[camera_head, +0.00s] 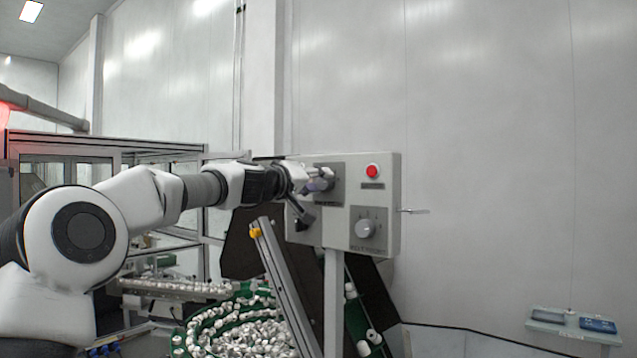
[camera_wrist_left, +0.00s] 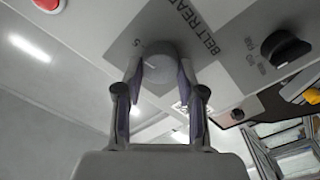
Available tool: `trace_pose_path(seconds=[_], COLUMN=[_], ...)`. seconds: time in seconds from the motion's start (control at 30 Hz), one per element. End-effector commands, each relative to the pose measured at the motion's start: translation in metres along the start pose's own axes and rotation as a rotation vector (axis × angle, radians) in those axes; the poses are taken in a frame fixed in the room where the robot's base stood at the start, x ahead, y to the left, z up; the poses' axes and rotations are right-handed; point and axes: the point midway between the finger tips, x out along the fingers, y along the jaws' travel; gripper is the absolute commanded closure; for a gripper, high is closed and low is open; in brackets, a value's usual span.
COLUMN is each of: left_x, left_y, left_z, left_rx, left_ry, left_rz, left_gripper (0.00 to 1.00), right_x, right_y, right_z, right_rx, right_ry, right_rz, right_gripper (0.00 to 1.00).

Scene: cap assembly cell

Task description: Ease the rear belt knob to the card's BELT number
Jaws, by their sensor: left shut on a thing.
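The rear belt knob (camera_wrist_left: 158,66) is a pale grey round knob on a dark plate marked BELT REAR (camera_wrist_left: 205,30) in the left wrist view. A digit 5 shows beside it; the rest of the scale is hidden or too small to read. My left gripper (camera_wrist_left: 160,72) is shut on the knob, one finger on each side. In the head view my left gripper (camera_head: 318,184) is at the upper left of the control box (camera_head: 391,178) and mostly covers this knob. I cannot make out a card with a BELT number. My right gripper is not in view.
A red button (camera_head: 372,171) sits right of the gripper, with a lower grey knob (camera_head: 366,229) below it. A black knob (camera_wrist_left: 286,48) shows in the wrist view. A bowl of white caps (camera_head: 240,325) is below. A small table (camera_head: 560,330) stands far right.

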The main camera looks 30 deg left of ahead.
Motion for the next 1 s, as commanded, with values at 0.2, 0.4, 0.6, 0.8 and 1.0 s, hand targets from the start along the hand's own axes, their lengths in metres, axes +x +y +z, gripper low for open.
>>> trace_pose_path(seconds=[0.2,0.4,0.6,0.8,1.0], left_x=[0.0018,0.0021,0.0024,0.0025,0.0025], left_y=[-0.0010,-0.0015,-0.0018,-0.0017,-0.0014], left_z=[0.0047,0.0058,0.0066,0.0070,0.0068], left_rx=[-0.017,-0.087,-0.221,-0.403,-0.592], left_ry=[-0.010,-0.012,-0.014,-0.015,-0.014], left_rz=[-0.002,-0.003,-0.004,-0.005,-0.006], left_gripper=[0.96,0.96,0.96,0.96,0.96], right_x=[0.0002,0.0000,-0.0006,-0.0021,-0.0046], right_y=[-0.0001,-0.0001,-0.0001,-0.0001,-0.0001], right_z=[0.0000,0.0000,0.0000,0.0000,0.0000], right_rx=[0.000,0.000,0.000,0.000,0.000], right_ry=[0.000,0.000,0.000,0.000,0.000], right_rz=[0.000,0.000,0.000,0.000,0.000], right_gripper=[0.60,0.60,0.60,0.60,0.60])
